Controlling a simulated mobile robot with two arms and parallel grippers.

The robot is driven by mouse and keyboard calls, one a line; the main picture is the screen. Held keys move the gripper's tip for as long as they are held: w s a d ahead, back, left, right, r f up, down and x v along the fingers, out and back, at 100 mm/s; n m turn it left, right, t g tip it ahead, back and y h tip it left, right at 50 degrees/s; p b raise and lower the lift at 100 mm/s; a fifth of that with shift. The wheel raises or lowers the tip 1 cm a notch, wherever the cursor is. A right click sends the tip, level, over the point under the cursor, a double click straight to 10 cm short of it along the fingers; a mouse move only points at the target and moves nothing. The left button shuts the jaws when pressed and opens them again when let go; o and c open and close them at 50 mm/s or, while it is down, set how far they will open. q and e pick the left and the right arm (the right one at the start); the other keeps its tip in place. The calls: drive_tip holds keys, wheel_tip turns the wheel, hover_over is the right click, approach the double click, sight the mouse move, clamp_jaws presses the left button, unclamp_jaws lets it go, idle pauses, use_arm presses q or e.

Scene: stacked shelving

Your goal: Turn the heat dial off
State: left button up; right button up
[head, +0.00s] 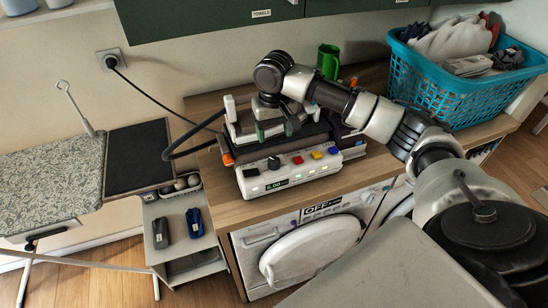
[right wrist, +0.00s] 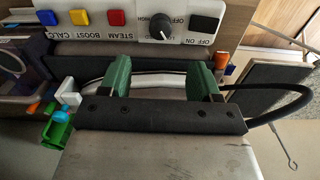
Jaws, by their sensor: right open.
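The heat dial (head: 273,162) is a round black knob on the white sloping front panel of a steam station (head: 297,173) on the wooden counter. In the right wrist view the dial (right wrist: 162,26) is at the top, with OFF and HIGH printed near it, upside down. I cannot tell its exact setting. My right gripper (head: 276,130) is over the station's top, behind the panel. In the right wrist view its green fingers (right wrist: 161,76) are apart, below the dial in the picture and not around it. My left gripper is not in view.
Yellow, red and blue buttons (head: 316,155) sit beside the dial, and a black OFF/ON switch (right wrist: 202,25) is on its other side. A black hose (head: 170,150) loops at the station's left.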

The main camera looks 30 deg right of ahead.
sight(274, 160)
wheel_tip(274, 160, down, 10)
drive_tip(key=shift+f+p, duration=0.2)
drive_tip(key=shift+p, duration=0.8)
drive_tip(key=shift+c, duration=0.3)
drive_tip(key=c, duration=0.9)
drive_tip(key=shift+o, duration=0.2)
drive_tip(key=shift+r+n+p, duration=0.2)
drive_tip(key=shift+n+p, duration=1)
drive_tip(key=shift+n, duration=0.1)
drive_tip(key=shift+f+n+p, duration=0.1)
drive_tip(key=shift+n+p, duration=0.7)
drive_tip(key=shift+n, duration=1.1)
drive_tip(key=o, duration=0.9)
